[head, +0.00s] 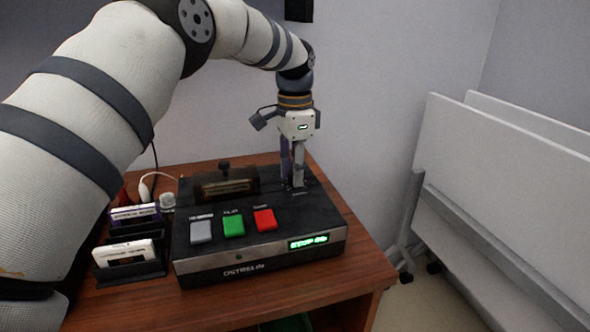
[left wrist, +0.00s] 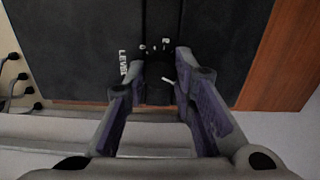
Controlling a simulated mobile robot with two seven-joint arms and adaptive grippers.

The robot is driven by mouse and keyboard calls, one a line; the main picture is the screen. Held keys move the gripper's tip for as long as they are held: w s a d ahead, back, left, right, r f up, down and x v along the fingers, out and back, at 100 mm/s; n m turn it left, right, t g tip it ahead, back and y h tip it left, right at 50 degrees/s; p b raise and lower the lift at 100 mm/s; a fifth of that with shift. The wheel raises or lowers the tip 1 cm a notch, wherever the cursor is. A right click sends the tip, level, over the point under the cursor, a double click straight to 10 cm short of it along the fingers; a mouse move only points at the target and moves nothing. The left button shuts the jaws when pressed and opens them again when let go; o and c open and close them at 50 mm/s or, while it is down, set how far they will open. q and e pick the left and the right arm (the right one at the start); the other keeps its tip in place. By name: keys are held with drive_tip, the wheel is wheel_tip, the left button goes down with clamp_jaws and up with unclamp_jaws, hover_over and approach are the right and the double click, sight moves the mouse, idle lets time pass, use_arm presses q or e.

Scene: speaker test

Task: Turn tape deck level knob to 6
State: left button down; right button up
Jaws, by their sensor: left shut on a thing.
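The black tape deck (head: 265,248) sits on the wooden table. Its level knob (left wrist: 160,87) is dark with a white pointer mark, between my fingers in the left wrist view. Part of the word LEVEL (left wrist: 123,63) and small white scale marks (left wrist: 154,46) show beside it; the marks are too blurred to read. My left gripper (head: 292,183) points straight down at the deck's back right and is shut on the knob. In the head view the fingers hide the knob. It also shows in the left wrist view (left wrist: 159,75). My right gripper is not in view.
The deck has grey (head: 201,231), green (head: 233,225) and red (head: 265,220) buttons and a lit green display (head: 309,242). A cassette holder (head: 227,185) stands on top. Cassettes in a black rack (head: 133,270) are at left. White folded panels (head: 500,190) stand at right.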

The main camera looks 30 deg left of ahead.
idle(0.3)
use_arm(q)
drive_tip(key=c, duration=1.3)
unclamp_jaws()
drive_tip(key=shift+c, duration=0.2)
wheel_tip(320, 180, up, 12)
